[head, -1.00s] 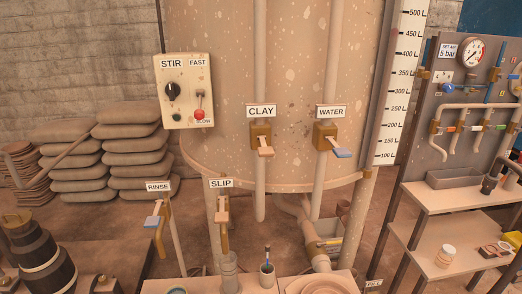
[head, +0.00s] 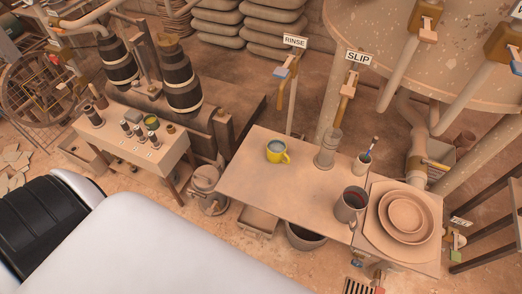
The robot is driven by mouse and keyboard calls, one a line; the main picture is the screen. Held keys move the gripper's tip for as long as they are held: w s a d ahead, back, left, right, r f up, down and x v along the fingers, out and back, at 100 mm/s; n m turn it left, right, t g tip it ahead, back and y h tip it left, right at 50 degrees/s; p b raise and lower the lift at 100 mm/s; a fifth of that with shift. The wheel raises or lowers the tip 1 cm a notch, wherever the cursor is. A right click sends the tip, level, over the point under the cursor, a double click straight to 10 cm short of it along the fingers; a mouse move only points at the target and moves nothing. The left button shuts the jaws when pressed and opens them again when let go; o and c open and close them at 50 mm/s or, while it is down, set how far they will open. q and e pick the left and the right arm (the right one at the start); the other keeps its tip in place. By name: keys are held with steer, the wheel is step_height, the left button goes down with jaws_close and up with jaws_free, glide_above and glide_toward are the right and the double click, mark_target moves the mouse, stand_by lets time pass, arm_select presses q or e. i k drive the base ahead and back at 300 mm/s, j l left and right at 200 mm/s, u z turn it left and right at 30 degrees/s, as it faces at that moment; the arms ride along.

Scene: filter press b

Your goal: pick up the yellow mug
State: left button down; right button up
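The yellow mug (head: 278,152) stands upright on a low tan table (head: 240,182), left of its middle. Its handle points to the lower right, and its inside looks bluish-grey. Nothing touches it. Neither gripper shows in the head view. A large white and black part of my own body fills the lower left.
On the same table stand a clear cylinder (head: 328,150), a small cup with a brush (head: 362,162) and a dark-rimmed mug (head: 351,203). Stacked bowls (head: 405,217) sit at the right. The RINSE tap (head: 284,72) and SLIP tap (head: 348,90) rise behind. A smaller table (head: 155,158) stands left.

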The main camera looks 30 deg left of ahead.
mark_target(276, 147)
steer(key=u, duration=0.8)
